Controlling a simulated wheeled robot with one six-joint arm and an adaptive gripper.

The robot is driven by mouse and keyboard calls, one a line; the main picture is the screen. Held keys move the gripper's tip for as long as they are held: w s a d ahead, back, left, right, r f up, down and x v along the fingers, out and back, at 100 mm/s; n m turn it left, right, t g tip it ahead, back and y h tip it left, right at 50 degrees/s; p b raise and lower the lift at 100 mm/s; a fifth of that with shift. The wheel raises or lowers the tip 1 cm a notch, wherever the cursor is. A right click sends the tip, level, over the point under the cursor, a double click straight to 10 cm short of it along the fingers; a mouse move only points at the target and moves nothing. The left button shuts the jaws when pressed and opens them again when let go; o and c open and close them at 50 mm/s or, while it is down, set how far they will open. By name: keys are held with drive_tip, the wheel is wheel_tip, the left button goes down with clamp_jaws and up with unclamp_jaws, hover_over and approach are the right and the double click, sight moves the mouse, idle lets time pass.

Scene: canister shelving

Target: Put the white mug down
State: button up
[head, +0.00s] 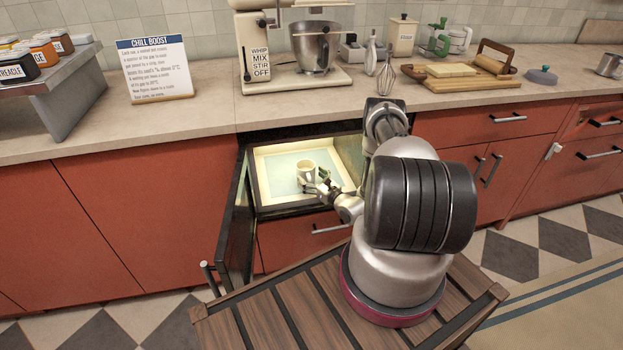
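The white mug (306,168) is upright inside a lit, open compartment (262,180) below the counter. My gripper (314,180) reaches into the compartment from the right, right at the mug's near right side. Its fingers look spread, one in front of the mug and one at its right. The view is too small to tell whether they touch or grip the mug. It also does not show clearly whether the mug's base rests on the pale compartment floor.
The compartment's dark door (236,225) stands open at the left. Its right side is partly hidden by my arm. Above are a stand mixer (250,50), a recipe sign (155,70), a whisk (387,78) and a cutting board (460,76). Counter between sign and mixer is clear.

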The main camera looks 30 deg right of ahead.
drive_tip(key=shift+r, duration=0.15)
drive_tip(key=s+d, duration=0.1)
drive_tip(key=s, duration=1.1)
drive_tip(key=shift+d, duration=0.35)
